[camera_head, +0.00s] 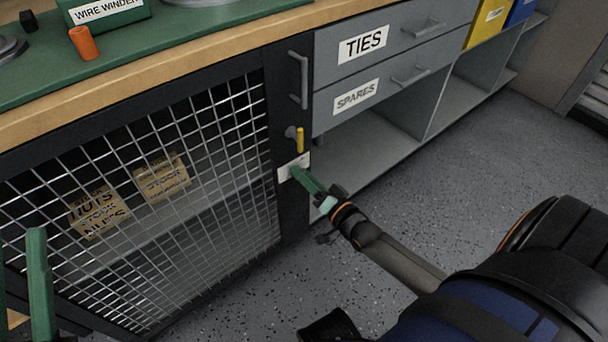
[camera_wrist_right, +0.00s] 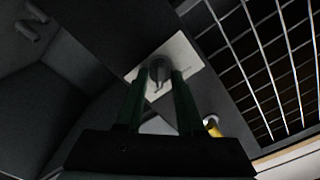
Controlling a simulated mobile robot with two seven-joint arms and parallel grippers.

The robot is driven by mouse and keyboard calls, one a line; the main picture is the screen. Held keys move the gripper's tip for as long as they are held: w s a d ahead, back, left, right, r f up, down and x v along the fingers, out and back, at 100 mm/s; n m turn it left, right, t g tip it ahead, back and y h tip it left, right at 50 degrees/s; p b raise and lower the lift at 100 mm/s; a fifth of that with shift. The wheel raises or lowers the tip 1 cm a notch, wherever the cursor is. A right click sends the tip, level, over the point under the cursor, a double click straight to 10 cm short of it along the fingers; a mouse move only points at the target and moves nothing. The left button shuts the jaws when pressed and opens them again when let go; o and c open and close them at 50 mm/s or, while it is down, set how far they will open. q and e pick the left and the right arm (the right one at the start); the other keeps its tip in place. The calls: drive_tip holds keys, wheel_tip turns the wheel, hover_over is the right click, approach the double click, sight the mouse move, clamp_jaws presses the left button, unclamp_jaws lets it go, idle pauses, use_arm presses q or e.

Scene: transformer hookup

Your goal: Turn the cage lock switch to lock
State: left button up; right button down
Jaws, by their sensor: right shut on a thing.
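The cage lock switch is a dark round knob (camera_wrist_right: 159,70) on a white plate (camera_wrist_right: 190,60) on the cage's dark frame. The plate also shows in the head view (camera_head: 284,174), partly covered by my gripper. My right gripper (camera_head: 297,175) has its green fingers on both sides of the knob, shut on it. In the right wrist view the fingertips (camera_wrist_right: 160,76) flank the knob. The plate's lettering is not readable. My left gripper (camera_head: 22,235) is at the lower left edge, partly cut off, its fingers apart and empty, in front of the cage mesh.
A yellow handle (camera_head: 300,139) sits just above the plate, with a grey bar handle (camera_head: 299,80) higher up. The mesh cage door (camera_head: 200,130) stands left, with cardboard boxes behind it. Drawers (camera_head: 385,50) and open shelves are to the right. The speckled floor (camera_head: 480,160) is clear.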

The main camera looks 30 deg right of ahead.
use_arm(q)
drive_tip(key=shift+r, duration=0.2)
wheel_tip(320, 180, up, 7)
drive_tip(key=a+p, duration=0.1)
drive_tip(key=p, duration=0.6)
drive_tip(key=shift+s+r+t, duration=0.15)
drive_tip(key=shift+r+t, duration=0.05)
drive_tip(key=shift+t, duration=0.2)
use_arm(e)
drive_tip(key=shift+a+n, duration=0.2)
drive_tip(key=shift+n, duration=4.25)
drive_tip(key=shift+a+n, duration=0.2)
drive_tip(key=shift+n, duration=4.25)
drive_tip(key=c, duration=0.5)
unclamp_jaws()
drive_tip(key=shift+c, duration=0.2)
